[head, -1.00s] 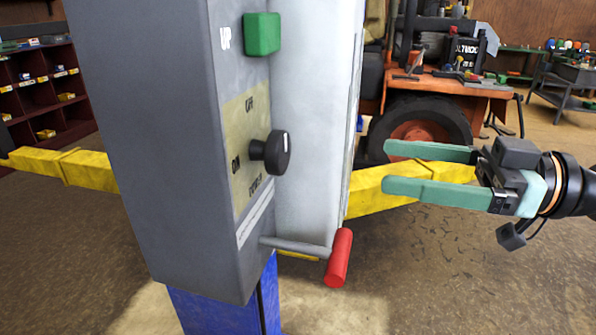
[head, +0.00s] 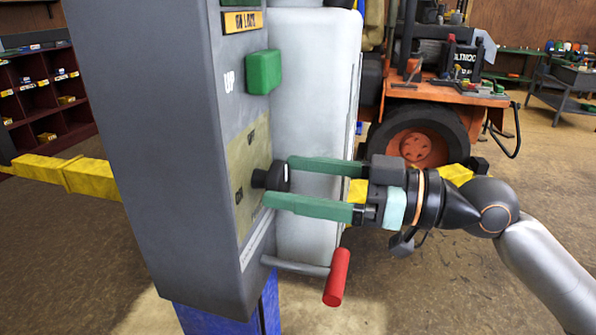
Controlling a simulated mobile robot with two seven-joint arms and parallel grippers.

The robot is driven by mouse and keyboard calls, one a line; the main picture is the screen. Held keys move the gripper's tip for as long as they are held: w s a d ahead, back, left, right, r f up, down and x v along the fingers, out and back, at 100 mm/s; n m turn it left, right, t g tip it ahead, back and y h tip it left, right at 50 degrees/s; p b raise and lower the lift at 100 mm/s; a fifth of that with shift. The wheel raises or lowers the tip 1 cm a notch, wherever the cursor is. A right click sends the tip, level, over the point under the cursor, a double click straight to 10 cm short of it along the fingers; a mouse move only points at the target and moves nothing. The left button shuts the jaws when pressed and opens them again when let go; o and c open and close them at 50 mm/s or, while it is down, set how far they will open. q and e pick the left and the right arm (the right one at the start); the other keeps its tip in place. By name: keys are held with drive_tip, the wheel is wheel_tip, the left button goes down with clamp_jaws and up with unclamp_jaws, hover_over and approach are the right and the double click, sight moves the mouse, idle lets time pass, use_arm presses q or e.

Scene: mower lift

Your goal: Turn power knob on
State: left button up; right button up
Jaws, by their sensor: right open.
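The black power knob (head: 264,178) sticks out of the yellowish label plate (head: 243,185) on the side of the grey control box (head: 155,150). A white mark shows on its face. My right gripper (head: 276,180) comes from the right with its two green fingers open. The fingertips lie at the knob, one above and one below it in the picture. I cannot tell whether they touch it. The lower finger hides part of the knob and plate. My left gripper is not in view.
A green button (head: 263,72) marked UP sits above the knob. A lever with a red handle (head: 337,277) sticks out below my right gripper. Yellow lift arms (head: 90,178) extend behind the box. An orange mower (head: 420,140) stands at the back right.

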drive_tip(key=shift+a, duration=0.1)
drive_tip(key=shift+c, duration=0.4)
drive_tip(key=shift+c, duration=0.7)
drive_tip(key=c, duration=1.1)
drive_tip(key=shift+c, duration=0.3)
